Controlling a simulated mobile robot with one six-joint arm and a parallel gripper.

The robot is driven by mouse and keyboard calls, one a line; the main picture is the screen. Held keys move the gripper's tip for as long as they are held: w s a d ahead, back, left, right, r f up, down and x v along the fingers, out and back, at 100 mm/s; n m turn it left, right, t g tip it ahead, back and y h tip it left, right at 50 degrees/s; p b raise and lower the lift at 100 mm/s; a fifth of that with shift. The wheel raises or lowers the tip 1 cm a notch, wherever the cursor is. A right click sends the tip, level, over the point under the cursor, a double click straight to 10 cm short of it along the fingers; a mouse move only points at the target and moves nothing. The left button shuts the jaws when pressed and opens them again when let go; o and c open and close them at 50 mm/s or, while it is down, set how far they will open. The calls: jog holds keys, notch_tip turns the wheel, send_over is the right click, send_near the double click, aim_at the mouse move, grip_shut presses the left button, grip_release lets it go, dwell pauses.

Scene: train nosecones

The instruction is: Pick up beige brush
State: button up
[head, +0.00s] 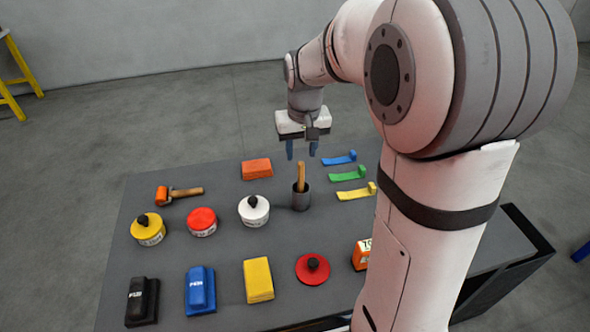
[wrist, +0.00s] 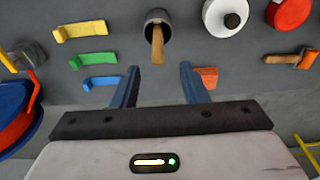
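The beige brush (head: 301,175) stands upright in a dark grey cup (head: 300,200) near the middle of the table; only its handle shows above the rim. In the wrist view the brush (wrist: 157,46) leans out of the round cup (wrist: 152,17), ahead of the fingers. My gripper (head: 302,150) has two blue fingers pointing down, apart and empty. It hangs above and a little behind the cup. In the wrist view the fingers of my gripper (wrist: 159,80) are spread, with the brush handle's end in line with the gap between them, not touching either finger.
Blue, green and yellow scrapers (head: 350,175) lie right of the cup. An orange block (head: 256,168) lies behind left. A white round tin (head: 254,210) and red tin (head: 202,222) stand left. Yellow block (head: 258,280) and red lid (head: 313,268) are in front.

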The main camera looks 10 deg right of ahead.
aim_at(302, 163)
jog(key=f, duration=0.2)
jog(key=f+p, duration=0.1)
jog(key=f, duration=0.4)
jog(key=shift+w+d, duration=0.15)
jog(key=shift+w, duration=0.25)
jog(key=shift+c, duration=0.2)
grip_shut()
